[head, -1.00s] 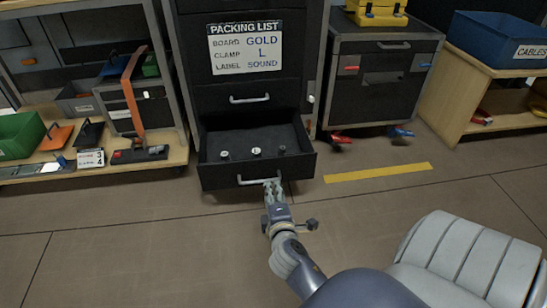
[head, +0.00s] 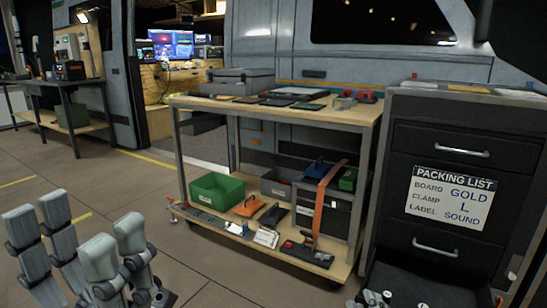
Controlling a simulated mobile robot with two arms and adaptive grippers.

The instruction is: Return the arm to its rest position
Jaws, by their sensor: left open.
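My left gripper (head: 78,236) is in the lower left corner of the head view, close to the camera. Its pale grey fingers point up and stand apart, with nothing between them. It is in front of the floor and touches nothing that I can see. My right gripper is not in view. The black drawer cabinet (head: 447,150) stands at the right, with the packing list (head: 450,198) on its front. Its lower drawer (head: 425,286) is open at the bottom edge; several small knob-like items in it are partly cut off.
A workbench (head: 277,108) stands in the middle, with a grey case (head: 240,82) and flat pieces on top. Its lower shelf holds a green bin (head: 216,192), tools and a black box. Open floor (head: 150,222) lies between my gripper and the bench.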

